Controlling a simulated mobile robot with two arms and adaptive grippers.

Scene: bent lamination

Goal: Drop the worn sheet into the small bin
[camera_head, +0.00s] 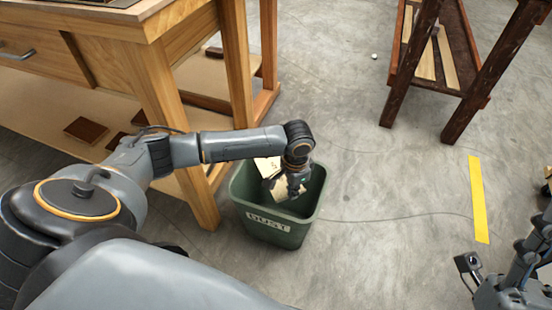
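A small green bin (246,212) with a label reading "DUST" stands on the floor in the middle of the view. My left gripper (282,190) reaches down into the bin's mouth. A pale, worn-looking sheet (267,167) with small dark marks shows at the gripper's fingers, and its upper end reaches about the bin's back rim. The gripper looks shut on the sheet, though the fingers partly hide the contact. The sheet's lower end and the bin's floor are hidden. My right gripper (490,275) is at the lower right edge, away from the bin, its opening unclear.
A wooden workbench (160,75) stands close behind and left of the bin, one leg near the bin's left side. A dark wooden rack (400,92) holds boards at the upper right. Yellow tape (479,200) marks the floor. The floor right of the bin is mostly clear.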

